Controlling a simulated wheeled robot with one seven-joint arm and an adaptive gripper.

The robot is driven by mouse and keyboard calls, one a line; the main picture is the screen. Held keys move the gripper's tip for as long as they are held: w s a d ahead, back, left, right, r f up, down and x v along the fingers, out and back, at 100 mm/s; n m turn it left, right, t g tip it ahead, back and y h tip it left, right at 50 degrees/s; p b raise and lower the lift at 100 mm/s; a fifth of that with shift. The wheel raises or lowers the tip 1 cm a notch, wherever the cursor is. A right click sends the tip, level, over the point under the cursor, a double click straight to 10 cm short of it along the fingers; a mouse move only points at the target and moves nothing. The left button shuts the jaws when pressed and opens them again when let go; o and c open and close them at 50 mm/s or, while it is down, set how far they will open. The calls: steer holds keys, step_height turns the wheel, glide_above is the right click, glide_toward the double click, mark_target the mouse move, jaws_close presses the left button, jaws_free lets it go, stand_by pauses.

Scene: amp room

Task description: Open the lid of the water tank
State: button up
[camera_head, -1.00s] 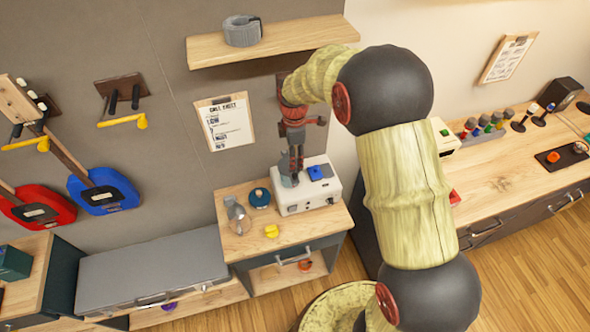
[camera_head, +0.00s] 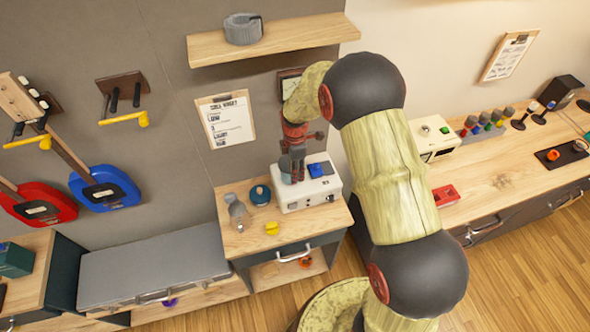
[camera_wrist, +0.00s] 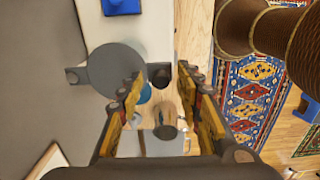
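The white machine with the water tank (camera_head: 309,193) stands on the small wooden-topped cabinet, with a blue block (camera_head: 319,170) on top. In the wrist view, the round grey lid (camera_wrist: 112,68) lies flat on the machine, with a dark hinge-like piece at its left and a dark knob (camera_wrist: 160,75) at its right edge. My gripper (camera_wrist: 158,80) is open, its yellow-padded fingers on either side of the knob in the picture. I cannot tell whether they touch it. In the head view, my gripper (camera_head: 291,172) is over the machine's left part and hides most of the lid.
A wall shelf (camera_head: 290,39) hangs above. A wooden counter (camera_head: 490,175) is to the right.

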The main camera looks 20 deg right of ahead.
steer(key=shift+c, duration=0.2)
steer(key=c, duration=0.7)
jaws_close()
